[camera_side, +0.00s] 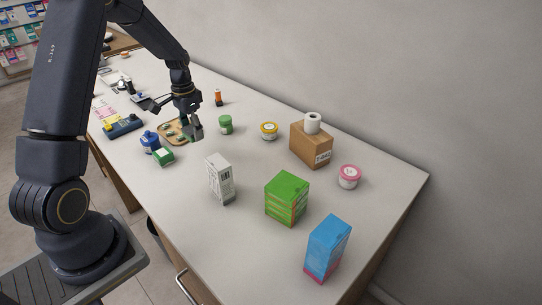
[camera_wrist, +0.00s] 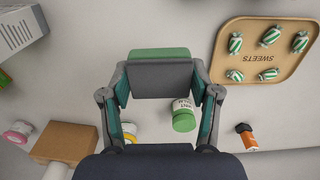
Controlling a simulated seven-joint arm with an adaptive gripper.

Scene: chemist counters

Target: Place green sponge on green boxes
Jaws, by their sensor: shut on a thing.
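The green sponge (camera_wrist: 158,54) is between my gripper's fingers in the wrist view, its green face showing beyond a grey part. My gripper (camera_side: 191,130) is shut on it, above the counter near the sweets tray in the side view. The gripper partly hides the sponge.
A white box (camera_side: 219,179) stands between my gripper and the green boxes. A blue box (camera_side: 327,248), a brown carton (camera_side: 310,146) with a white roll on it, and a pink jar (camera_side: 349,176) surround the green boxes. A green-capped jar (camera_wrist: 184,115) is near my gripper.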

